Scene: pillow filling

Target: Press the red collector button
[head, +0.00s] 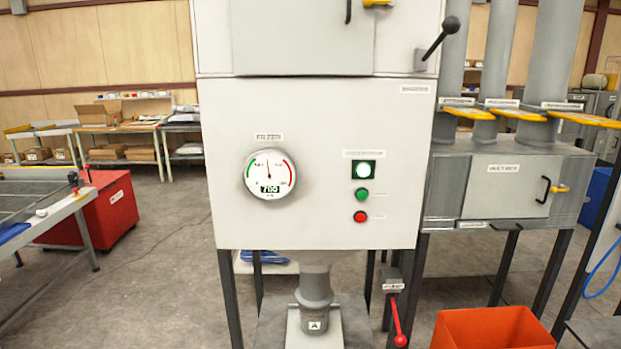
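The red collector button (360,217) is a small round button on the front of the white collector cabinet (310,130). A green button (362,195) sits just above it, and a lit white-green lamp (363,170) in a dark square frame is above that. A round gauge (270,175) with a needle and a green digital readout that looks like 700 is on the left of the same panel. Neither of my grippers is in the head view, and nothing covers the buttons.
A red-handled lever (398,320) hangs below the cabinet at right. An orange bin (492,330) stands on the floor at lower right. Grey ducts with yellow handles (520,114) are at right. A red cart (105,208) and a table are at left.

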